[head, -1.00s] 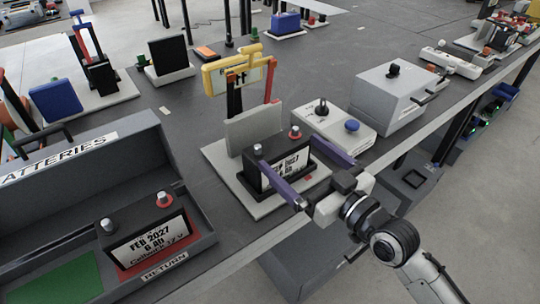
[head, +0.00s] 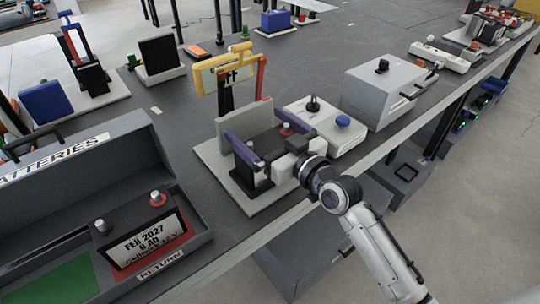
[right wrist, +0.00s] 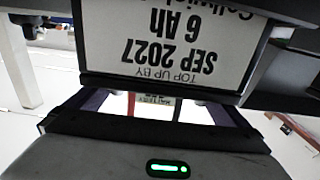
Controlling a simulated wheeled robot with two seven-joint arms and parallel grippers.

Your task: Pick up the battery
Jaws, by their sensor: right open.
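The battery (head: 247,180) is a dark block with a white label and capped terminals. It stands upright on a pale base plate (head: 213,160), before a grey upright panel (head: 247,117). My right gripper (head: 250,124) is open, its purple fingers spread above and either side of the battery, partly hiding it. In the right wrist view the battery's label (right wrist: 185,45) is upside down and reads "SEP 2027, 6 Ah"; I cannot tell whether the fingers touch it. My left gripper is not in view.
A second battery (head: 105,238), labelled "FEB 2027", sits in the grey batteries tray (head: 190,238) at left. A joystick box (head: 325,138) and a grey box (head: 372,100) stand close on the right. The table's front edge is near.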

